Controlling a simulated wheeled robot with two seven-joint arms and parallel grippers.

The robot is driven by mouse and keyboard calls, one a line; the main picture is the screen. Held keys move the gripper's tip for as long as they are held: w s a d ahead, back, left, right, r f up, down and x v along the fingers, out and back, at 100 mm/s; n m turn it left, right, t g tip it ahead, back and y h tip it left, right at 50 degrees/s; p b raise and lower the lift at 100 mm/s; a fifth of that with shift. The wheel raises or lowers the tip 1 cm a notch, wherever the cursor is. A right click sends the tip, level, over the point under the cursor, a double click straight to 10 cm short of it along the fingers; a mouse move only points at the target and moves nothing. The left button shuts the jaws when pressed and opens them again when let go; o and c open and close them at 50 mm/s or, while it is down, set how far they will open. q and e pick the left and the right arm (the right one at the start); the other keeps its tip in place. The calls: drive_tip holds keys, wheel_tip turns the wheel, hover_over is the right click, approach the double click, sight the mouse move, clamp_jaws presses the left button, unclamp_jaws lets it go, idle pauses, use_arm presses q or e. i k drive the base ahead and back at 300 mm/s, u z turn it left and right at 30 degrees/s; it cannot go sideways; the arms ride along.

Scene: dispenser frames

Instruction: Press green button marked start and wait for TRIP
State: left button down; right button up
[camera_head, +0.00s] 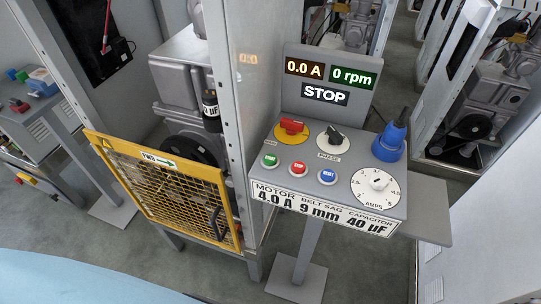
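The green button (270,160) is the leftmost of three round buttons on the grey sloped control panel (342,192). Its lettering is too small to read surely. A red button (298,168) and a blue button (327,176) sit to its right. The display board (297,106) behind the panel reads 0.0 A (305,68), 0 rpm (353,77) and STOP (325,94); TRIP is not shown. Nothing covers the green button. Neither of my grippers is in view.
The panel also holds a red switch (291,126), a black PHASE knob (334,138), a blue plug (390,140) and a white AMPS dial (376,187). A yellow mesh guard (165,200) stands to the left, in front of a grey machine (185,75). Space above the panel is clear.

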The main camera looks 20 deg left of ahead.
sight(269, 160)
drive_tip(key=u, duration=2.95)
drive_tip(key=k, duration=1.55)
drive_tip(key=z, duration=2.2)
